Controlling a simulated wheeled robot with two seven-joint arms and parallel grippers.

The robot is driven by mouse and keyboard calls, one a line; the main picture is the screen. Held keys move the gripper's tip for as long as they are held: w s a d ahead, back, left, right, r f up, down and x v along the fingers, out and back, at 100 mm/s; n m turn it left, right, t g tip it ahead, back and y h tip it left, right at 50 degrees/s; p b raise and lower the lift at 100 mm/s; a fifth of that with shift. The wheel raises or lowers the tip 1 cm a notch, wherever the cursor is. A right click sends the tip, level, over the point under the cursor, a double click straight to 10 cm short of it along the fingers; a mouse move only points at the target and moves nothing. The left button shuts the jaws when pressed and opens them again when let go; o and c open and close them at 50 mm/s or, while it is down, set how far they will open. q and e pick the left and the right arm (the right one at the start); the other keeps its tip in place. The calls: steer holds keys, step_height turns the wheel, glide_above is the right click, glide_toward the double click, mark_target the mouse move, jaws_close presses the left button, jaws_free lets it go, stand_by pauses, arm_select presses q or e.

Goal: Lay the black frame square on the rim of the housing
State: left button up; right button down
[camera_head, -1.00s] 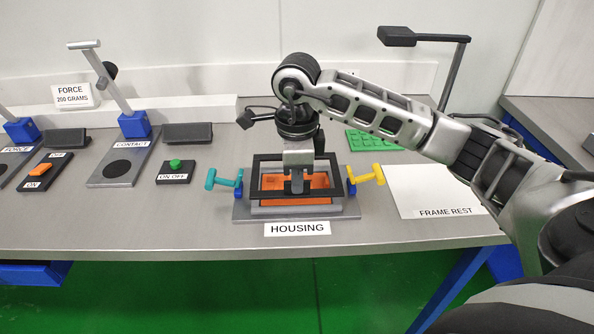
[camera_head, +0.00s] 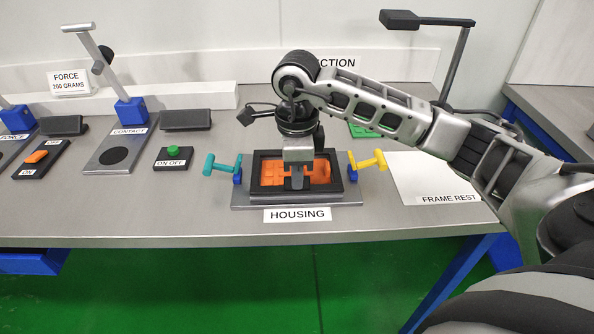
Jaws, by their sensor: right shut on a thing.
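The black frame (camera_head: 256,172) is a rectangular ring over the housing in the middle of the table. It looks level and lined up with the housing, at or very close to the rim; I cannot tell full contact all round. The housing stands on a grey base plate (camera_head: 346,200), with orange parts (camera_head: 322,172) showing through the frame's opening. My right gripper (camera_head: 297,186) points down and is shut on the front bar of the frame. The gripper and wrist hide part of the frame's back bar. My left gripper is out of view.
A teal-handled clamp (camera_head: 222,165) stands left of the housing and a yellow-handled clamp (camera_head: 368,161) right of it. The white frame rest sheet (camera_head: 430,175) is bare at the right. A button box (camera_head: 173,157) is on the left. The table front is clear.

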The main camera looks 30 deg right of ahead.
steer(key=shift+f, duration=0.3)
steer(key=c, duration=1.5)
jaws_free()
steer(key=shift+o, duration=0.2)
step_height(320, 180, up, 16)
steer(key=p, duration=0.1)
